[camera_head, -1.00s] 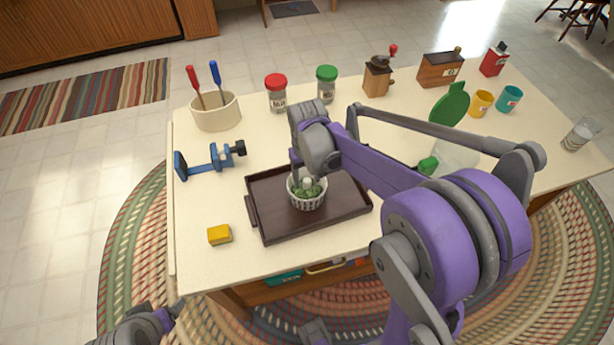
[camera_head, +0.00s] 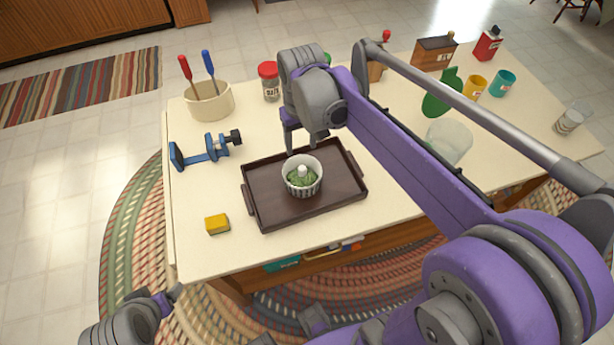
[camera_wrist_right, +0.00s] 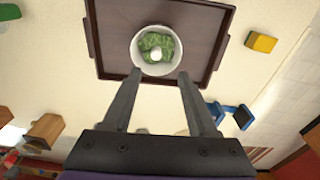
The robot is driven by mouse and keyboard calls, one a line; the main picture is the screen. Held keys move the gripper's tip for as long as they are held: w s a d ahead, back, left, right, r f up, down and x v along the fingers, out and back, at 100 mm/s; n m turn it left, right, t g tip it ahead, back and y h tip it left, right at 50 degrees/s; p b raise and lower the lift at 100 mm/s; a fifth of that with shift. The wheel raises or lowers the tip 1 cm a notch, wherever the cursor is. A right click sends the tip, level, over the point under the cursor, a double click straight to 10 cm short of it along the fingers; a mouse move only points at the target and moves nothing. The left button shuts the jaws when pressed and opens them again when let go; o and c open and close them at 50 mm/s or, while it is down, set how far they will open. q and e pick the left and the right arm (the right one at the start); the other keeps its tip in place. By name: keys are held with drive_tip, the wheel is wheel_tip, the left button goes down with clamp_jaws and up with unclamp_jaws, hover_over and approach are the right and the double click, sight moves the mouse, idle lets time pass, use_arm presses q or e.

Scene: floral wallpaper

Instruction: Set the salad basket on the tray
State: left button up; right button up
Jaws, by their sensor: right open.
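The salad basket (camera_head: 306,190), a small white slatted bowl with green leaves and a white knob in the middle, stands upright on the dark brown tray (camera_head: 262,207). My right gripper (camera_head: 305,148) is open and empty, just above and behind the basket in the head view. In the right wrist view the basket (camera_wrist_right: 138,52) lies on the tray (camera_wrist_right: 202,40), ahead of the two spread fingertips (camera_wrist_right: 156,76) and apart from them. My left gripper (camera_head: 174,294) is low at the left, off the table's front edge; its finger state is unclear.
A yellow sponge-like block (camera_head: 217,224) lies left of the tray, with a blue clamp (camera_head: 208,150) behind it. A utensil crock (camera_head: 209,102), a red-lidded jar (camera_head: 269,82) and cups stand farther back. A glass lies right of my right arm.

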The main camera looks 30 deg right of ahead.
drive_tip(key=s+a+f+t, duration=0.2)
drive_tip(key=s+a+f, duration=0.1)
drive_tip(key=s, duration=0.4)
drive_tip(key=s+a+f+n+t, duration=0.1)
drive_tip(key=s+a+f+t, duration=0.1)
drive_tip(key=s, duration=0.5)
drive_tip(key=shift+s+a+f+n+t, duration=0.15)
drive_tip(key=shift+a+f+n+t, duration=0.25)
drive_tip(key=shift+f, duration=0.7)
